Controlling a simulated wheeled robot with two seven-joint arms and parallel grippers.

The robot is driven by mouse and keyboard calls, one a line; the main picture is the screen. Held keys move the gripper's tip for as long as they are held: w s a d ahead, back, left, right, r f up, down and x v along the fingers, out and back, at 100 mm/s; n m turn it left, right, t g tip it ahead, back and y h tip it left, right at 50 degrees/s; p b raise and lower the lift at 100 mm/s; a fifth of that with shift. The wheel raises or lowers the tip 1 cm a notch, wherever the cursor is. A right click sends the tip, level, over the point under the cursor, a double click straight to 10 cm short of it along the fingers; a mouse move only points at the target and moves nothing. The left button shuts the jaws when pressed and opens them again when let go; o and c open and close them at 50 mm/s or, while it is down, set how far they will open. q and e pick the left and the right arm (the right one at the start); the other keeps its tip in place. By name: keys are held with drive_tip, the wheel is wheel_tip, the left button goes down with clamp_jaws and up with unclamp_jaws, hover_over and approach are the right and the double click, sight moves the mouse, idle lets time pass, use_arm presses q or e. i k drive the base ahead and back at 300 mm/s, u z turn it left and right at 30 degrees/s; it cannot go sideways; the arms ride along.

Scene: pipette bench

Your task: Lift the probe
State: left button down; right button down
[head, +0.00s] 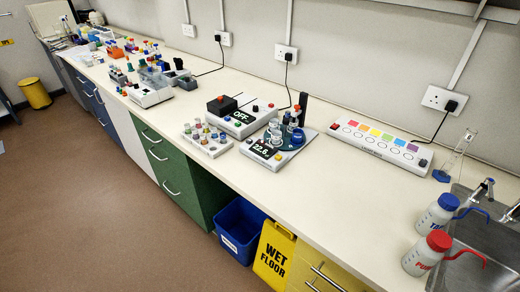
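Neither of my grippers is in view. I cannot pick out a probe with certainty. A white instrument (256,160) with a dark display reading about 22.6 stands mid-bench. It carries a dark round plate with several small vessels, one of them blue-capped (297,137). A dark upright post (303,108) rises at its back; whether a probe hangs there is too small to tell. Left of it is a white box (238,125) with a display reading OFF, a black block on top and a red button.
A white rack (207,145) of small vials stands left of the instrument. A strip with coloured squares (383,143) lies along the wall. Red (426,253) and blue-capped (437,214) wash bottles stand by the sink (470,240). The bench front right of centre is clear.

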sight(296, 116)
drive_tip(key=k, duration=0.55)
drive_tip(key=u, duration=0.75)
drive_tip(key=i, duration=1)
drive_tip(key=z, duration=0.3)
